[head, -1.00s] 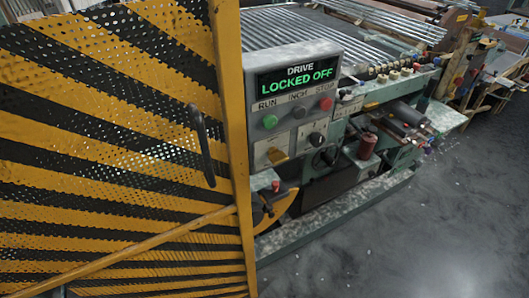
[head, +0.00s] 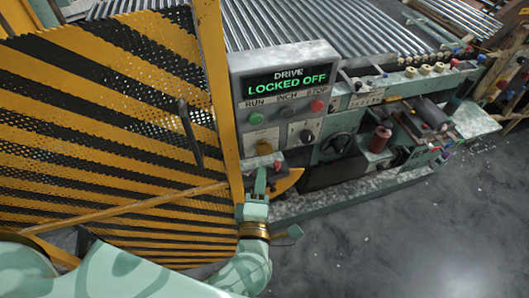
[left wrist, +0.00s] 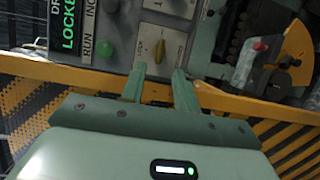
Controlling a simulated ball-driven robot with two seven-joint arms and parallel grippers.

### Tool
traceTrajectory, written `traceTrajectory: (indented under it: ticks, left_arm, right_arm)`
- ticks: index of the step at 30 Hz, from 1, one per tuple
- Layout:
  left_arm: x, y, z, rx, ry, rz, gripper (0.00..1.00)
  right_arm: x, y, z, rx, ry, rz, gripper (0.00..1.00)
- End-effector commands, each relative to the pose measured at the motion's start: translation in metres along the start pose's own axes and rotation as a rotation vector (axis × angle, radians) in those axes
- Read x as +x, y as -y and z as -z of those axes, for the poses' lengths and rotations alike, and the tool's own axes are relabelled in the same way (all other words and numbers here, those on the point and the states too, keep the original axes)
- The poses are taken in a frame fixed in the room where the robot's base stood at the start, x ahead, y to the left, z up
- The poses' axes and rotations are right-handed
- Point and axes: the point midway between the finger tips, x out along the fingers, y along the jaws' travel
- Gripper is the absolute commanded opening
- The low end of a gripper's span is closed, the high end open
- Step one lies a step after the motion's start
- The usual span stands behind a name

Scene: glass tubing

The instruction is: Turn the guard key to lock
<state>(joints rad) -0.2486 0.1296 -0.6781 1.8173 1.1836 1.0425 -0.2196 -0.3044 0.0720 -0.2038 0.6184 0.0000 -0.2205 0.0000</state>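The guard key (head: 264,147) is a small orange-yellow key in the lower left of the grey drive panel (head: 312,65). In the left wrist view the key (left wrist: 160,50) stands in its pale plate, just beyond the fingertips. My left gripper (head: 262,180) is below the key, in front of the panel's lower edge. In the left wrist view its two fingers (left wrist: 160,70) are apart with nothing between them; the key lines up with the gap. My right gripper is not in view.
The yellow-black perforated guard (head: 110,110) with a dark handle (head: 189,130) stands left of the panel, its yellow post close to my left arm. A black selector (head: 306,136) is right of the key. A curved orange plate (head: 289,181) sits below right. The floor on the right is clear.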

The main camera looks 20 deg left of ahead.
Motion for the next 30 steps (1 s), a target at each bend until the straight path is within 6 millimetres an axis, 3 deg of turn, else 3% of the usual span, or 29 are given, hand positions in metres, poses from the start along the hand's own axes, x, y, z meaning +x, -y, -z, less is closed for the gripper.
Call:
traceTrajectory:
  ticks: [3,9,15,23,26,30]
  left_arm:
    - [0.031,-0.002,0.000,0.001,-0.001,-0.004,0.31]
    - [0.067,0.000,0.000,0.003,0.000,-0.003,0.31]
    - [0.081,0.000,0.000,0.002,0.001,-0.001,0.31]
    - [0.082,0.000,0.000,0.002,0.001,-0.001,0.31]
    - [0.082,0.000,0.000,0.002,0.001,-0.001,0.03]
    - [0.082,0.000,0.000,0.002,0.001,0.000,0.00]
  right_arm:
    - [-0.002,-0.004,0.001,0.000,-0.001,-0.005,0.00]
    - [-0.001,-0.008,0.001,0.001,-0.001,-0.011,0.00]
    - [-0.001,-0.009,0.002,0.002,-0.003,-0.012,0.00]
    - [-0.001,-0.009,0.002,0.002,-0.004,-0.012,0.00]
    - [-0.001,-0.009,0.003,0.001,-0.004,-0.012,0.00]
    - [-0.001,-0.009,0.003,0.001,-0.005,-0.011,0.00]
